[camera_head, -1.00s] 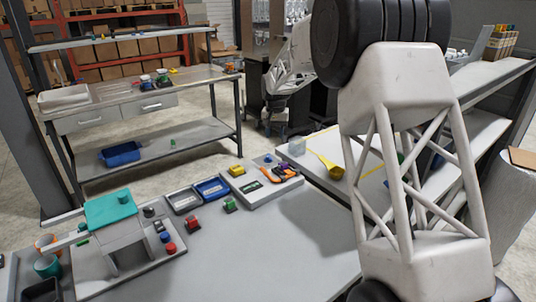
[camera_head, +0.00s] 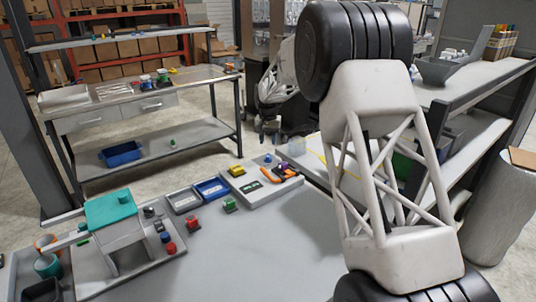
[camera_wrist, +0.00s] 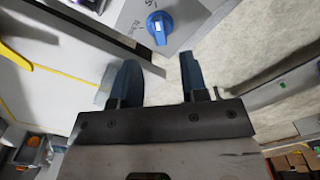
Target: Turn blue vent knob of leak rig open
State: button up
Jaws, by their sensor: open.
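The blue vent knob (camera_wrist: 160,24) shows near the top of the wrist view, on a grey panel with dark markings beside it. A white mark shows on its face. In the head view, a small blue knob (camera_head: 268,158) sits at the far edge of the grey rig (camera_head: 262,192). My gripper (camera_wrist: 158,66) is open, with two dark blue fingers apart and nothing between them. In the wrist view the knob lies beyond the fingertips, roughly in line with the gap, and apart from them. My arm hides part of the bench in the head view.
An orange and purple item (camera_head: 284,170) lies on the rig near the knob. A yellow block (camera_head: 236,171), a green block (camera_head: 230,205) and a red block (camera_head: 193,223) stand nearby. The bench front is clear. A shelf unit (camera_head: 470,85) stands at right.

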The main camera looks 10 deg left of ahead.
aim_at(268, 155)
jog(key=shift+f, duration=3.35)
grip_shut()
